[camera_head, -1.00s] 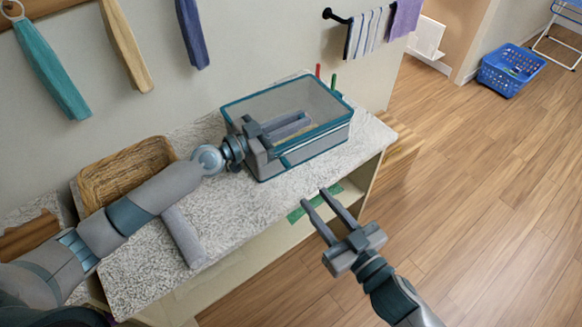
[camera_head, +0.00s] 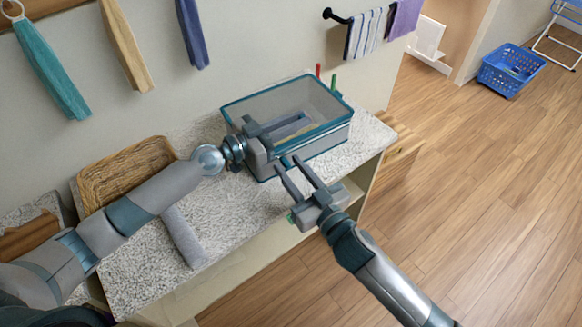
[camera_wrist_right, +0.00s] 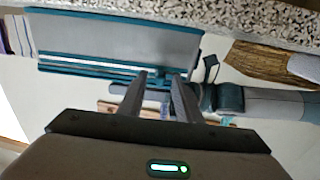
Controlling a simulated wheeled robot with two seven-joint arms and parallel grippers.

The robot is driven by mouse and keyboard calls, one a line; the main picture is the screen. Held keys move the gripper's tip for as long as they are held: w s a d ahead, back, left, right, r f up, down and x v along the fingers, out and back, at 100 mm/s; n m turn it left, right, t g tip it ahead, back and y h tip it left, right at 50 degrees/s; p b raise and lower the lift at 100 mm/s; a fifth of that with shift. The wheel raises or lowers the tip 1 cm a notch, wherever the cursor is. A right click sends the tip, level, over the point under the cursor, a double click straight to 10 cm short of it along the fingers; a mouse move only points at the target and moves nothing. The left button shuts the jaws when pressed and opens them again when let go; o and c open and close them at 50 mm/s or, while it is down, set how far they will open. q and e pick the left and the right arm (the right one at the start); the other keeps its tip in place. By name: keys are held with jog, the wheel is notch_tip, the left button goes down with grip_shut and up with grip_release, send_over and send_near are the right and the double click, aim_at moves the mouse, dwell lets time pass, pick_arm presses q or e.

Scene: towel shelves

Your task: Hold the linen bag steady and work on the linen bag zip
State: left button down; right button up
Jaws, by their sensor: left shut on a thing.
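The linen bag (camera_head: 335,137) is a grey box-shaped bag with teal edging and a see-through top, upright on the counter. It also shows in the right wrist view (camera_wrist_right: 115,32). Its zip (camera_wrist_right: 85,66) is a teal line along the front side, with a small dark teal piece, perhaps the pull, between my right fingertips. My left gripper (camera_head: 292,126) is shut on the bag at its left end; the exact grip is hard to see. My right gripper (camera_head: 287,164) is open, its fingertips at the bag's front; it also shows in the right wrist view (camera_wrist_right: 159,78). I cannot tell whether they touch.
The speckled counter (camera_head: 235,215) carries a wicker basket (camera_head: 90,190) and a rolled grey towel (camera_head: 184,237) left of the bag. Red and green sticks stand behind the bag. Towels hang on the wall. A blue laundry basket (camera_head: 490,78) stands on the open floor.

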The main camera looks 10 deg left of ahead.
jog(key=shift+w+a, duration=0.15)
jog(key=shift+w, duration=0.05)
grip_shut()
jog(key=shift+s+a, duration=1.5)
jog(key=shift+a, duration=0.1)
grip_release()
jog(key=shift+d, duration=0.1)
jog(key=v, duration=1.2)
